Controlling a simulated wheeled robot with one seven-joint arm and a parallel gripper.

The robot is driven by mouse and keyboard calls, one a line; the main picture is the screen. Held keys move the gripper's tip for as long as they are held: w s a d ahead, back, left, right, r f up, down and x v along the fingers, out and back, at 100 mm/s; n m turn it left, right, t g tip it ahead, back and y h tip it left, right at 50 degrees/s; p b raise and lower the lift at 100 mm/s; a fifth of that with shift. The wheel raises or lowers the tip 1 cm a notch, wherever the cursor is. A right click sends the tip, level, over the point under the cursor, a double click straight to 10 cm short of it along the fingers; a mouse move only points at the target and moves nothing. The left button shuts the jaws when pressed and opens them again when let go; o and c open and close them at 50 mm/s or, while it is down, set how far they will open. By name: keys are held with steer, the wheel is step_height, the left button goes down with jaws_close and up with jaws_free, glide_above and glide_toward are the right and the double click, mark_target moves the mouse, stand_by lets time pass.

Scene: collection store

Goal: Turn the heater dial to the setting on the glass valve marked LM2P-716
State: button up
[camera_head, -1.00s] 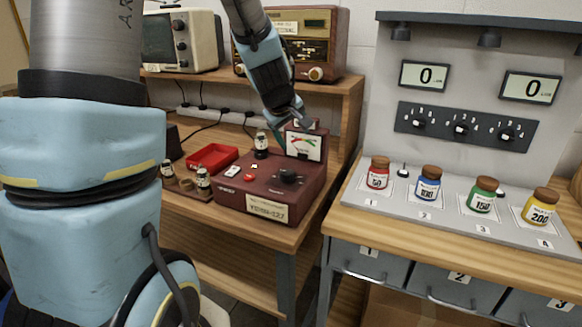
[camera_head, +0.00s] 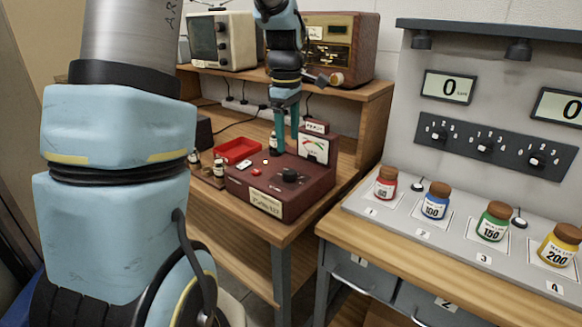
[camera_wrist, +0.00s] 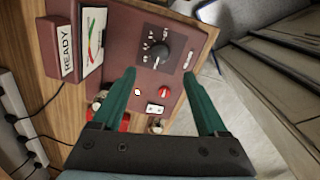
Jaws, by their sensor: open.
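A dark red tester box (camera_head: 280,185) stands on the wooden bench, with a black dial (camera_head: 290,175) on its top. In the wrist view the dial (camera_wrist: 158,53) shows between and beyond the finger ends, with small markings around it that I cannot read. My gripper (camera_head: 285,148) points down above the box, open and empty, apart from the dial. Several small valves with pale labels stand about: one (camera_head: 273,142) behind the box's left part, others (camera_head: 218,171) left of it. Their print is too small to read. No thing clearly identifiable as a heater shows.
A red tray (camera_head: 237,151) lies behind the box's left side. A meter and a READY sign (camera_wrist: 67,50) rise at its back. A shelf (camera_head: 345,96) carries two old sets. At right, a grey bench (camera_head: 400,210) holds coloured jars, switches and displays.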

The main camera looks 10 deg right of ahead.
mark_target(290, 171)
steer(key=f+p, duration=0.1)
steer(key=f, duration=0.3)
steer(key=f+p, duration=0.1)
steer(key=f, duration=0.4)
steer(key=shift+w+d+f, duration=0.15)
steer(key=shift+w+f, duration=0.05)
steer(key=shift+f, duration=0.05)
jaws_close()
